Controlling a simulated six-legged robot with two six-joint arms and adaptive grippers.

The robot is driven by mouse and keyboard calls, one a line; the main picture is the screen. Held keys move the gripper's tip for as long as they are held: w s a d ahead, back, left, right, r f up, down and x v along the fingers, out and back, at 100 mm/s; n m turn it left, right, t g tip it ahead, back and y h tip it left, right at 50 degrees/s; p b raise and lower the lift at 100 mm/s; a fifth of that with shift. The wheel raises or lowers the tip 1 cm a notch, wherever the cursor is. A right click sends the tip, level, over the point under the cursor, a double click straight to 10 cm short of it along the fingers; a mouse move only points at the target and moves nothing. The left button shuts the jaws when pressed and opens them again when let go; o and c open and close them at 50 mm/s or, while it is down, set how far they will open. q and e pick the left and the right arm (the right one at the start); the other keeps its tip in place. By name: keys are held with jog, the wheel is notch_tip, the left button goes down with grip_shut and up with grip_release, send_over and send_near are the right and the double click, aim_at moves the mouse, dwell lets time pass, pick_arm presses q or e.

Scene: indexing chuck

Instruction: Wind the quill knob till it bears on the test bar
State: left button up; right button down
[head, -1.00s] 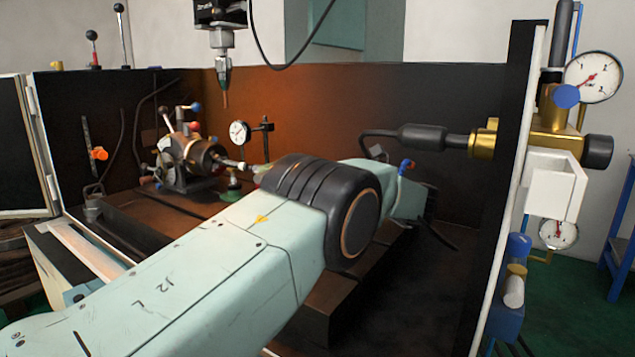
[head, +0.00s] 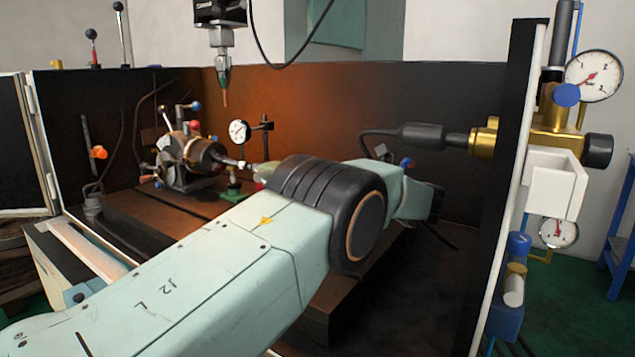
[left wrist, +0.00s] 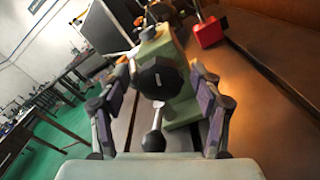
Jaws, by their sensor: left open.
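In the left wrist view, the black quill knob (left wrist: 158,82) faces me on the end of the pale green tailstock (left wrist: 182,108). My left gripper (left wrist: 164,72) is open, one finger on each side of the knob; I cannot tell whether either touches it. A lever with a black ball end (left wrist: 154,141) hangs below the knob. In the head view, the pale test bar (head: 231,162) reaches right from the chuck (head: 203,155) towards the tailstock (head: 266,170). My left arm hides most of the tailstock, the knob and the gap at the bar's end. My right gripper is out of view.
A dial gauge (head: 239,131) on a stand is behind the bar. A spindle with a pointed tool (head: 224,78) hangs above. A black cylinder on a brass fitting (head: 483,138) juts from the right wall. A red block (left wrist: 209,32) stands beyond the tailstock in the wrist view.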

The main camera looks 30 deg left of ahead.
pick_arm(q)
jog(key=d, duration=0.6)
jog(key=shift+s+d, duration=0.2)
jog(key=shift+s, duration=0.05)
jog(key=a+n+p, duration=0.1)
jog(key=a, duration=0.1)
jog(key=a+n, duration=0.1)
jog(key=a, duration=0.2)
jog(key=a+n+p, duration=0.1)
jog(key=a, duration=0.1)
jog(key=shift+w+a+f+n+p, duration=0.15)
jog(key=shift+w+a+n+p, duration=0.1)
jog(key=shift+a+n+p, duration=0.1)
jog(key=shift+c, duration=0.2)
jog(key=c, duration=1.1)
